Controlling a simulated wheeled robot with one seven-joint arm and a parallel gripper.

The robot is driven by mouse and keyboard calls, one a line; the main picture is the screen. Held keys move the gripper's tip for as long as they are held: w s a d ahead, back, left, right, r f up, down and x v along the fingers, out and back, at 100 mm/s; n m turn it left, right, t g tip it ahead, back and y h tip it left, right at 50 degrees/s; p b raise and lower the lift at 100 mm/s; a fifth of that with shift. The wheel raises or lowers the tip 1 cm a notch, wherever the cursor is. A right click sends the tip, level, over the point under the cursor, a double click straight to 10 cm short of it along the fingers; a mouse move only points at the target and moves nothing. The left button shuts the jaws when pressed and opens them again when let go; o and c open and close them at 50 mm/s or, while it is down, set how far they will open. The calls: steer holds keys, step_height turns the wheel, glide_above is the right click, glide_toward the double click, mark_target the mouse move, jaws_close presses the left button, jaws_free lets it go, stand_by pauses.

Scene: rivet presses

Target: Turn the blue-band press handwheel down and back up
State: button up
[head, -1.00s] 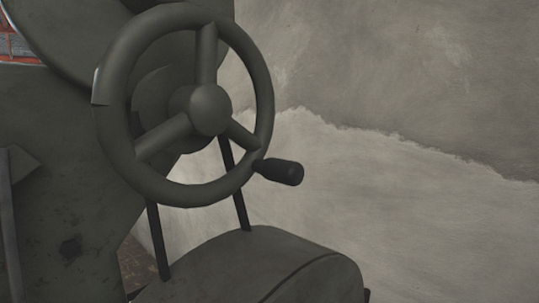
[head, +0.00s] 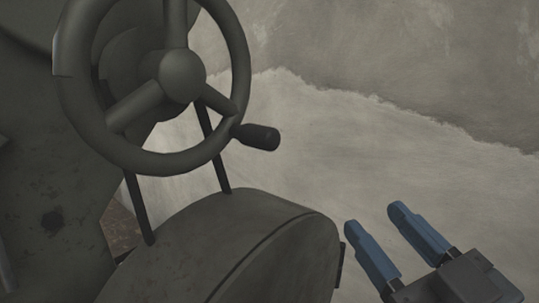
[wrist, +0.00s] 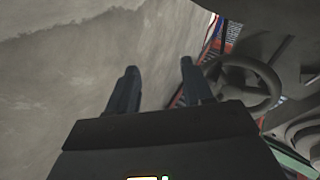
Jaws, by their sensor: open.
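The press handwheel (head: 211,150) is dark grey-green with three spokes and a round hub (head: 182,76). It fills the upper left of the head view, its top cut off by the frame. A black knob handle (head: 257,137) sticks out from the rim at lower right. The wheel also shows at the right of the wrist view (wrist: 268,98). No blue band is visible in the head view. My gripper (head: 371,221) has two blue fingers, apart and empty, at the lower right of the head view, below and right of the knob. In the wrist view the fingers (wrist: 158,78) point away over the wall.
The press body (head: 50,165) stands at the left. A rounded grey housing (head: 250,240) lies below the wheel, with two dark rods (head: 138,205) rising from it. A plain plaster wall (head: 400,120) is behind. The room right of the knob looks clear.

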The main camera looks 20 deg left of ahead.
mark_target(278, 142)
steer(key=a+r+n+g+y, duration=0.1)
steer(key=a+r+n+g, duration=0.1)
steer(key=r+n+g, duration=0.1)
steer(key=s+a+r+n+g+y, duration=0.1)
steer(key=a+r+n+g, duration=0.1)
steer(key=n, duration=0.4)
steer(key=s+a+r+n+g+y+p, duration=0.1)
steer(key=a+r+n+g, duration=0.2)
steer(key=r+n+g, duration=0.1)
steer(key=shift+n+g+y, duration=0.4)
steer(key=shift+n+g, duration=0.2)
steer(key=shift+n, duration=0.1)
steer(key=shift+w+a+r+p, duration=0.1)
steer(key=shift+a+p, duration=0.2)
steer(key=shift+a, duration=0.25)
steer(key=p+x, duration=0.2)
steer(key=x, duration=0.4)
steer(key=shift+w+a, duration=0.15)
steer(key=shift+a, duration=0.15)
jaws_close()
